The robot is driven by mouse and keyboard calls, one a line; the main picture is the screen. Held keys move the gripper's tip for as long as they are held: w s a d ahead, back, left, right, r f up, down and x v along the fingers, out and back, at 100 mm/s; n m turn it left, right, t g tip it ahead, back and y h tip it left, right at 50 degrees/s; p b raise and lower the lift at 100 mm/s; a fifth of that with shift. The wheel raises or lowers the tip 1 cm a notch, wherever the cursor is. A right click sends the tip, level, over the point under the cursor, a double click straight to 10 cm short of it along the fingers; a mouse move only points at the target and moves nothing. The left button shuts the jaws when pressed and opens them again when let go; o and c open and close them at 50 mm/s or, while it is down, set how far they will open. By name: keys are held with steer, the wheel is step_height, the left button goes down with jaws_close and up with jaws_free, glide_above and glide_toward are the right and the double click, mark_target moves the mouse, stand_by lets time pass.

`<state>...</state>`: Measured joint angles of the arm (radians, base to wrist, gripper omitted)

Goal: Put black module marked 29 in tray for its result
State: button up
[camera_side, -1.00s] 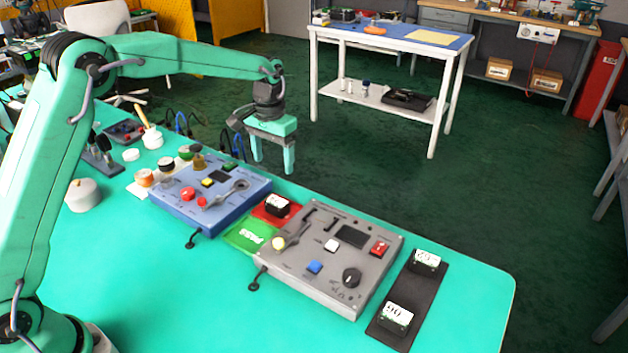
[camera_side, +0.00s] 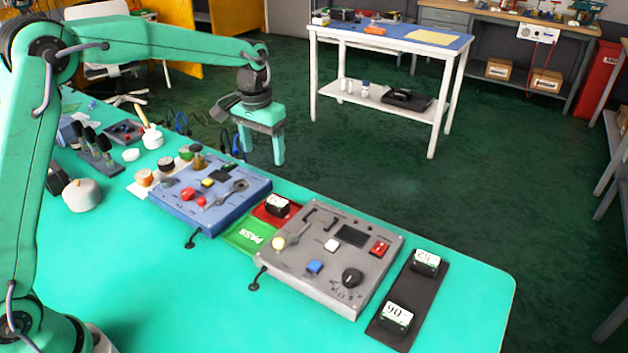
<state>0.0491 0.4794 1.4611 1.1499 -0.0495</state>
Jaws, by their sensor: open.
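Two black modules with white labels stand on a dark strip (camera_side: 388,338) at the right of the table. The rear module (camera_side: 427,262) has a label whose digits I cannot read with certainty; the front module (camera_side: 397,317) seems to read 90 or 06. A third black module (camera_side: 277,206), its label too small to read, sits on the red tray (camera_side: 262,214). In front of that is the green tray (camera_side: 246,236) marked PASS, with nothing on it. My gripper (camera_side: 263,158) is open and empty, fingers down, beyond the blue panel and away from every module.
A grey control panel (camera_side: 335,288) with a lever, buttons and a knob stands between the trays and the dark strip. A blue panel (camera_side: 165,205) is left of the trays. Jars and small parts fill the left side. The front of the green table (camera_side: 250,315) is clear.

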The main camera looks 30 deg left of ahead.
steer(key=s+a+r+t, duration=0.1)
steer(key=s+r, duration=0.6)
steer(key=s, duration=0.1)
steer(key=s+a+t, duration=0.1)
steer(key=s+t, duration=0.3)
steer(key=s, duration=1.7)
steer(key=shift+s+a+f, duration=0.15)
steer(key=shift+s+a, duration=0.15)
